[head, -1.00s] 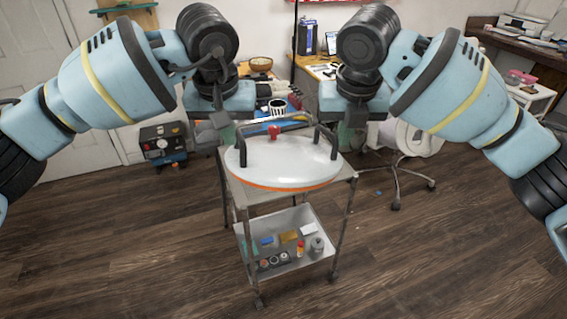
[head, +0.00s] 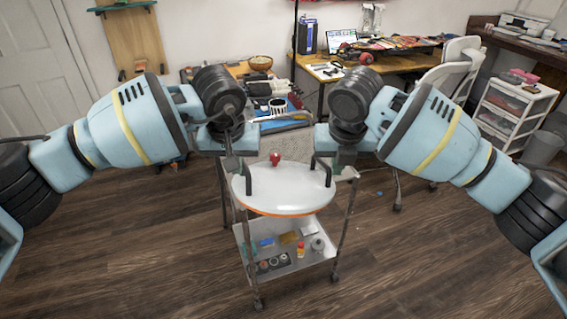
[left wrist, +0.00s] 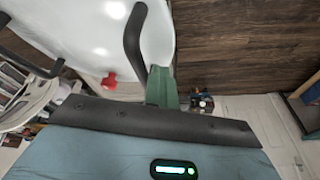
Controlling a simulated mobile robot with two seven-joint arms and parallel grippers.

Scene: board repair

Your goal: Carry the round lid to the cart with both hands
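The round lid (head: 285,198) is white with an orange rim, dark handles and a red knob (head: 275,158). It is level over the top of the metal cart (head: 348,173) and hides most of that top. I cannot tell whether it touches the cart. My left gripper (head: 238,164) is at the left handle and appears shut on it. My right gripper (head: 331,163) is likewise at the right handle. In the left wrist view, a dark curved handle (left wrist: 133,35) runs up to a green finger, with the white lid (left wrist: 95,30) behind it.
The cart's lower tray (head: 322,265) holds several small items. Behind stand a desk (head: 390,66) with a laptop, a low workbench (head: 235,75) and a white chair (head: 450,72). White drawers (head: 512,110) stand at the right. The wooden floor in front is clear.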

